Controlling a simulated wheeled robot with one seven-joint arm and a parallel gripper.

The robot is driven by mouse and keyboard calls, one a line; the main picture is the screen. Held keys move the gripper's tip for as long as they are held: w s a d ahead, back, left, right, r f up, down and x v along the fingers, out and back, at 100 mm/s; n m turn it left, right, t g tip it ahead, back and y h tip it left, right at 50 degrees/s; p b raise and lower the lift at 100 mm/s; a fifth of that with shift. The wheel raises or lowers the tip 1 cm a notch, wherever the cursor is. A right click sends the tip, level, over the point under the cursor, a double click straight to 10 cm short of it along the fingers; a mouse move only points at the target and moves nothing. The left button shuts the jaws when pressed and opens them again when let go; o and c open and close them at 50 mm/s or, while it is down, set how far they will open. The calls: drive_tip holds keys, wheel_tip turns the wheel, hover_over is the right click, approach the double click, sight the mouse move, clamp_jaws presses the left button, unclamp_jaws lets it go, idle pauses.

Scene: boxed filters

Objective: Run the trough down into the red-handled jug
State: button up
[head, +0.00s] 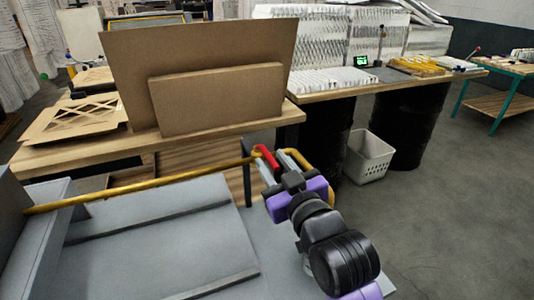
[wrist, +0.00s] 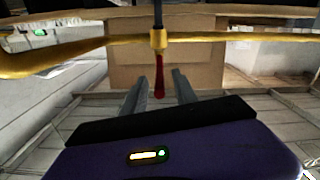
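A yellow pipe (head: 150,187) runs across the grey, flat-bottomed body (head: 150,240) at lower left, which may be the trough. A red lever (head: 265,155) sits at the pipe's right end, by my gripper (head: 277,160). In the wrist view the red lever (wrist: 159,78) hangs from a fitting on the yellow pipe (wrist: 215,37). It shows between the two grey fingers of my gripper (wrist: 158,90), with gaps on both sides. My gripper is open. I see no jug with a red handle in either view.
A wooden bench (head: 85,152) with large brown boards (head: 200,65) stands behind the pipe. A second bench (head: 335,91) rests on black drums (head: 395,125). A white bin (head: 368,157) stands on the floor, which is clear to the right.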

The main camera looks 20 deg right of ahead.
sight(262, 148)
drive_tip(key=shift+w, duration=1.65)
clamp_jaws()
